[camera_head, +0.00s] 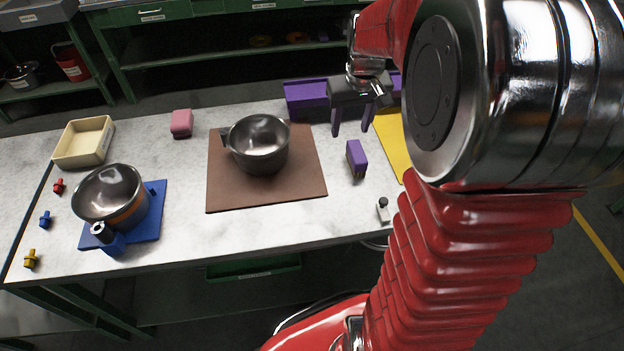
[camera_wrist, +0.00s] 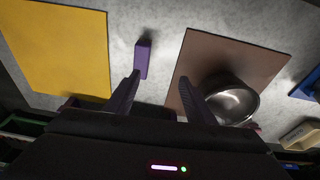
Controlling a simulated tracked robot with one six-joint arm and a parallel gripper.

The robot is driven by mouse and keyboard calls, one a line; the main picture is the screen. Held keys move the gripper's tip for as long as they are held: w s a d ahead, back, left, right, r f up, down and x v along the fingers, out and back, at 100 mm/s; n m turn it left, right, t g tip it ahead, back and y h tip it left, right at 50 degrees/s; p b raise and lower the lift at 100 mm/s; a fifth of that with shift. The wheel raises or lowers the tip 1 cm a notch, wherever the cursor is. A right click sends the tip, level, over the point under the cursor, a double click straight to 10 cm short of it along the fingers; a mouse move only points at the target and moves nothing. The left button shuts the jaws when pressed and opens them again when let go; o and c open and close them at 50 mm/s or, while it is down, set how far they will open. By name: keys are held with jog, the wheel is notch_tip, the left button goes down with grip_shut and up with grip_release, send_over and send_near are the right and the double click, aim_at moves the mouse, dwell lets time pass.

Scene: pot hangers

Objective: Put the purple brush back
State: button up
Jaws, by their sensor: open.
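The purple brush (camera_head: 357,157) stands on the white table between the brown mat and the yellow mat. A little yellow shows at its lower end. In the wrist view the brush (camera_wrist: 143,57) lies just beyond the left fingertip. My gripper (camera_head: 350,130) is open and empty, with purple fingers pointing down. It is above the table, behind the brush in the head view and apart from it. A purple tray or holder (camera_head: 304,97) sits at the table's far edge, partly hidden by my gripper; its inside cannot be seen clearly.
A steel pot (camera_head: 258,143) stands on the brown mat (camera_head: 225,190). A yellow mat (camera_head: 390,138) is partly behind my arm. Another pot (camera_head: 112,193) is on a blue mat (camera_head: 152,230). A pink block (camera_head: 181,123) and a cream bin (camera_head: 83,142) stand at left.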

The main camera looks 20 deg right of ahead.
jog(key=s+a+r+n+t, duration=0.1)
jog(key=s+a+r, duration=0.2)
jog(key=s+a, duration=0.6)
jog(key=s+a+r+n+t, duration=0.1)
jog(key=s+a+r+t, duration=0.1)
jog(key=s+a, duration=0.6)
jog(key=shift+s+a+r+y, duration=0.3)
jog(key=shift+s+a+r, duration=0.1)
jog(key=shift+a+r, duration=0.6)
